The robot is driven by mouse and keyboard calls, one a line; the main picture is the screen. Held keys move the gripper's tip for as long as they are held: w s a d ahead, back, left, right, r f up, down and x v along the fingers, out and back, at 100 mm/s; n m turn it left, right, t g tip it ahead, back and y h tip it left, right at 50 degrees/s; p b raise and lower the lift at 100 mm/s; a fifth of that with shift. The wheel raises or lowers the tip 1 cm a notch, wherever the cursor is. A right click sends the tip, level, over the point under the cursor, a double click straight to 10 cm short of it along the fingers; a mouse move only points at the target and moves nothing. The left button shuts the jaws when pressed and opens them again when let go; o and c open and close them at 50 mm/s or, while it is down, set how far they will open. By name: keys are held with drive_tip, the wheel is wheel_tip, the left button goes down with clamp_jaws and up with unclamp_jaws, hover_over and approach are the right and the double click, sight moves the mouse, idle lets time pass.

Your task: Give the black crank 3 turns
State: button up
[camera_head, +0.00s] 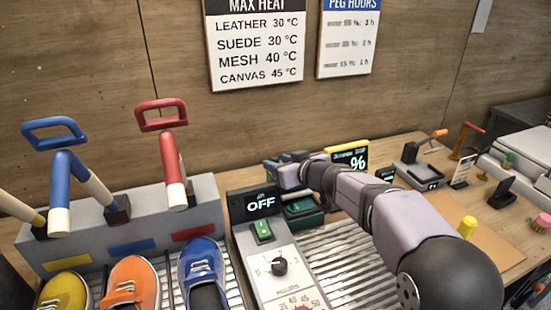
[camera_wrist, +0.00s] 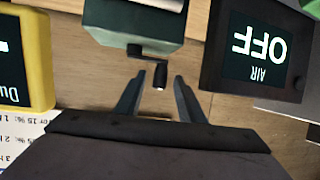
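The black crank (camera_wrist: 158,75) shows in the wrist view as a short dark arm with a handle, on the side of a green box (camera_wrist: 135,22). My gripper (camera_wrist: 158,78) is open, with one finger on each side of the crank handle. A gap shows between each finger and the handle, so it does not look gripped. In the head view the green box (camera_head: 304,217) stands behind the slatted rack, and my gripper (camera_head: 284,172) is at its far side. I cannot make out the crank in the head view.
A display reading OFF (camera_head: 259,203) stands left of the green box, close to my gripper. A yellow-framed display (camera_head: 350,157) is on its right. A dial panel (camera_head: 290,270) and a slatted rack (camera_head: 345,260) lie in front. Shoes and coloured handles stand at left.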

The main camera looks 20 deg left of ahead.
drive_tip(key=shift+p+x, duration=0.4)
drive_tip(key=shift+x, duration=0.7)
clamp_jaws()
drive_tip(key=shift+a+f+b, duration=0.1)
drive_tip(key=shift+f+b, duration=0.1)
drive_tip(key=shift+b, duration=0.25)
